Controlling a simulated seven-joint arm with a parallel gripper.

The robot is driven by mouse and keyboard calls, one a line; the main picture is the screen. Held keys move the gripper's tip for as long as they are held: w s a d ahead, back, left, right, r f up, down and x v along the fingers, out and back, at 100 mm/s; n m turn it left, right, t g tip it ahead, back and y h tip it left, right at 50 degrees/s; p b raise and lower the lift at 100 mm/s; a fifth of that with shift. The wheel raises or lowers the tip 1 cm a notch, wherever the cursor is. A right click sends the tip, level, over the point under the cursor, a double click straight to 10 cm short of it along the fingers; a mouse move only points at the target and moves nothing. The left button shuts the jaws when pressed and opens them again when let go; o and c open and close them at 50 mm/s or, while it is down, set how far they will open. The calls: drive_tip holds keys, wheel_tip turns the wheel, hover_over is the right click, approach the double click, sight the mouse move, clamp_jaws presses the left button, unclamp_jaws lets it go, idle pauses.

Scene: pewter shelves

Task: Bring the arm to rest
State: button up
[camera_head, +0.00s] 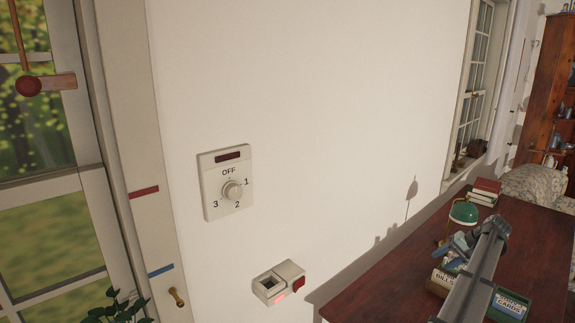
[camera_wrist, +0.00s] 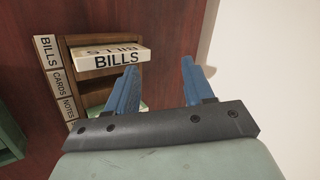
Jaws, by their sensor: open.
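My gripper (camera_wrist: 160,76) is open, with its two blue fingers apart and nothing between them in the wrist view. In the head view my gripper (camera_head: 459,243) is at the far end of my grey arm, low over the desk (camera_head: 400,285). A white block marked BILLS (camera_wrist: 112,58) lies in the top of a wooden rack (camera_wrist: 90,84), beyond and left of the left finger. I cannot tell from these views whether that finger touches the rack.
Several labelled tabs (camera_wrist: 55,78) line the rack's left side. A green lamp (camera_head: 463,211) and red books (camera_head: 486,187) stand on the desk close by. A cards box (camera_head: 512,304) is right of my arm. The wall holds a dial (camera_head: 232,190) and a switch box (camera_head: 279,282).

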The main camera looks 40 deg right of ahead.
drive_tip(key=w+a+f+m+y, duration=0.2)
drive_tip(key=w+a, duration=0.2)
drive_tip(key=a, duration=0.6)
drive_tip(key=w+a+f+m+t+y, duration=0.1)
drive_tip(key=w+a, duration=0.4)
drive_tip(key=a, duration=0.5)
drive_tip(key=w+a+f+m+y, duration=0.2)
drive_tip(key=w+a+f+m, duration=0.1)
drive_tip(key=a, duration=0.7)
drive_tip(key=shift+w+a+f+m+t+y, duration=0.15)
drive_tip(key=shift+w+m, duration=0.2)
drive_tip(key=shift+w, duration=0.3)
drive_tip(key=shift+w+a+f+m+t+y, duration=0.15)
drive_tip(key=shift+w+m, duration=0.2)
drive_tip(key=shift+w, duration=0.25)
drive_tip(key=w+a+f+n+g+y, duration=0.1)
drive_tip(key=w+a+f+n+g, duration=0.15)
drive_tip(key=a+f, duration=0.6)
drive_tip(key=w+a+f+n+g, duration=0.15)
drive_tip(key=a+f+g, duration=0.25)
drive_tip(key=a, duration=0.9)
drive_tip(key=w+a+f+n+g+y, duration=0.1)
drive_tip(key=a+f+n+g, duration=0.15)
drive_tip(key=a+f, duration=0.6)
drive_tip(key=s+a+f+n+g+h, duration=0.6)
drive_tip(key=s+a+f+n+h, duration=0.3)
drive_tip(key=s+a+f+n, duration=0.6)
drive_tip(key=shift+s+a+f+g+h, duration=0.3)
drive_tip(key=shift+s+a+f, duration=1.15)
drive_tip(key=shift+a, duration=0.65)
